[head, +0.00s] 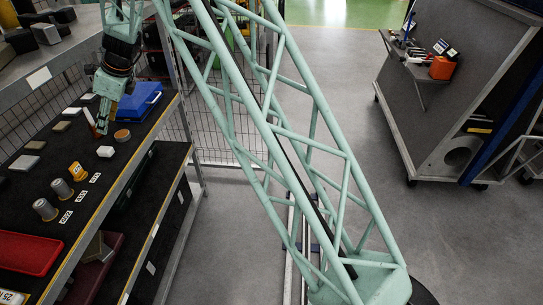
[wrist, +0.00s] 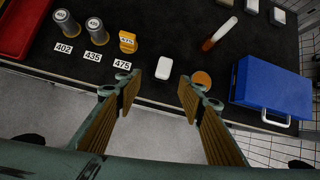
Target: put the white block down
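The white block (wrist: 163,68) lies on the black-topped bench (wrist: 150,35) near its front edge. In the head view the white block (head: 105,151) is just below my gripper (head: 104,128). In the wrist view my gripper (wrist: 158,95) is open, with its ribbed tan fingers well apart. The block shows between and beyond the two fingertips, with clear space on both sides, and touches neither finger.
A round orange-brown disc (wrist: 201,79) and a blue case (wrist: 270,88) lie right of the block. A tube with a brown end (wrist: 219,34) lies behind. To the left are an orange container (wrist: 127,41), two grey canisters (wrist: 66,23) and a red tray (head: 28,253).

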